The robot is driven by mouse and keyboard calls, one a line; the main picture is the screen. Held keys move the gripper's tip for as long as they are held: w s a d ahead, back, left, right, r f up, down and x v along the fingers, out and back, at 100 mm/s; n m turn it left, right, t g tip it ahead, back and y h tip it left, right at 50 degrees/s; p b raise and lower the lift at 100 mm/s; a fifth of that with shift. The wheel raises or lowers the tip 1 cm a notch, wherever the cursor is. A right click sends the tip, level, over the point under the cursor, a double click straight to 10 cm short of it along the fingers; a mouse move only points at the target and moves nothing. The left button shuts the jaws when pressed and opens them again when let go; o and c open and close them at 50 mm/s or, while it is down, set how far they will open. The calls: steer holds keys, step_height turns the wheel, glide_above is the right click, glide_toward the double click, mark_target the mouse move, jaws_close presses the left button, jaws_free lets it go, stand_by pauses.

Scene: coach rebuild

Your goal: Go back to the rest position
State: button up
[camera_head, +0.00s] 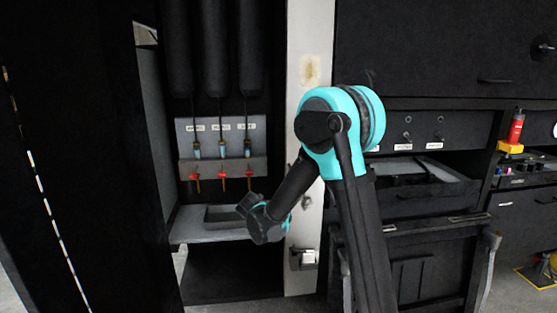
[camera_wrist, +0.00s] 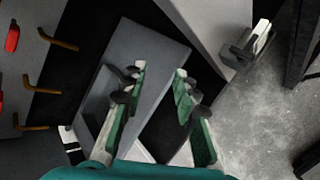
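My arm, black with turquoise joints, reaches left across the white post in the head view. My gripper is at its lower end but is hidden behind the wrist there. In the wrist view my gripper (camera_wrist: 158,92) shows two green-padded fingers spread apart with nothing between them. The fingers are over a grey shelf (camera_wrist: 152,57), which also shows in the head view (camera_head: 196,231) under the panel of hoses. I cannot tell how close the fingertips are to the shelf.
A tall white post (camera_head: 306,180) stands just beside my arm. A grey panel (camera_head: 225,165) with several red-handled valves is behind the shelf.

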steer(key=s+d+m+g, duration=0.2)
steer(key=s+d+m, duration=0.55)
steer(key=d, duration=0.45)
steer(key=s+d+f+m+g, duration=0.1)
steer(key=s+d+m, duration=0.2)
steer(key=s+m, duration=0.2)
steer(key=s+d+f+m+g+y, duration=0.1)
steer(key=s+d+m, duration=0.3)
steer(key=s, duration=0.8)
steer(key=s+d+f+m+g+y, duration=0.1)
steer(key=s+d+m, duration=0.3)
steer(key=s, duration=0.5)
steer(key=shift+s+d+f+m+g, duration=0.25)
steer(key=shift+f+m+g, duration=0.15)
steer(key=shift+f+m, duration=0.35)
steer(key=shift+r, duration=0.1)
steer(key=shift+c, duration=0.2)
